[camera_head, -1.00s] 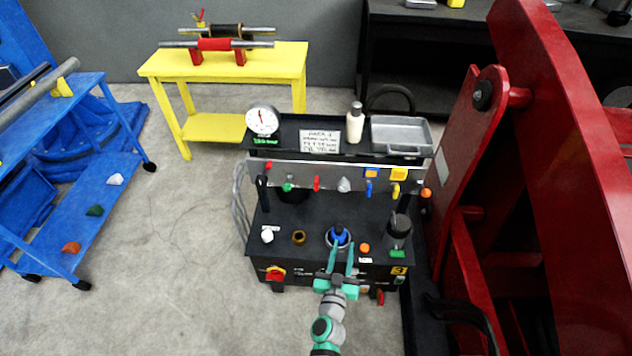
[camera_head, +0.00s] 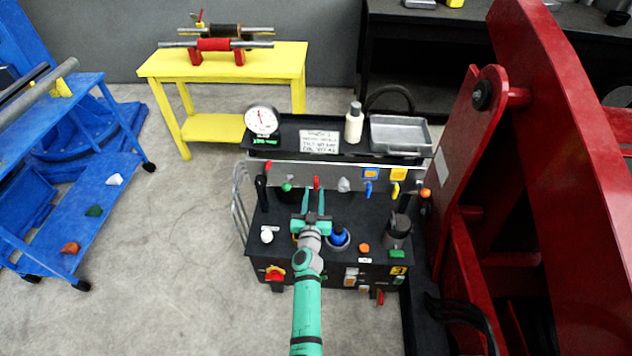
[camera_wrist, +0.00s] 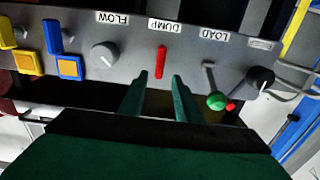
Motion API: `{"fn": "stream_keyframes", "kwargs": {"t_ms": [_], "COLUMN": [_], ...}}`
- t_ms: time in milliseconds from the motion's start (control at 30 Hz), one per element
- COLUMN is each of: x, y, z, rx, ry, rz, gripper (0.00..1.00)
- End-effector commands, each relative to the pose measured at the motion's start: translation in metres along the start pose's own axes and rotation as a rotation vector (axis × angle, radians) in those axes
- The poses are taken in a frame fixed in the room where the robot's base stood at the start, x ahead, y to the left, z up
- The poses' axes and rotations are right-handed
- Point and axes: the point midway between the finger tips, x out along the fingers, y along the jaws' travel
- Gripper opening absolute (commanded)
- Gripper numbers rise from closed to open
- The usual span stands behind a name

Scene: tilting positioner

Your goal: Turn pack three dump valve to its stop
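The dump valve is a red lever (camera_wrist: 161,62) under the DUMP label in the wrist view, standing in line with the label. It also shows as a small red handle (camera_head: 317,183) on the grey panel in the head view. The pack carries a yellow tag marked 3 (camera_head: 398,270). My gripper (camera_wrist: 160,88) is open, its two teal fingers parallel and pointing at the panel just short of the red lever, with nothing between them. In the head view my gripper (camera_head: 315,195) is over the black deck, below the lever.
A green-knobbed LOAD lever (camera_wrist: 217,101) and a black knob (camera_wrist: 261,79) are to the right in the wrist view. A grey FLOW knob (camera_wrist: 104,55) and blue and yellow levers are to the left. A blue-capped filler (camera_head: 338,236) stands on the deck near my arm.

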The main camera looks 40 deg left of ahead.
Motion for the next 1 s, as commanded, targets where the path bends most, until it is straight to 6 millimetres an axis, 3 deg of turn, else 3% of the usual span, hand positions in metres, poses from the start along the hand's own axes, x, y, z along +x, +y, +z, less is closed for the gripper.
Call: {"fn": "stream_keyframes", "kwargs": {"t_ms": [433,933,1000], "x": [0.056,0.066,0.066], "y": [0.002,0.002,0.002], "z": [-0.001,0.0,0.0], "rx": [-0.002,-0.002,-0.002], "ry": [0.0,0.0,0.0], "rz": [0.001,0.001,0.001], "gripper": [0.3,0.3,0.14]}}
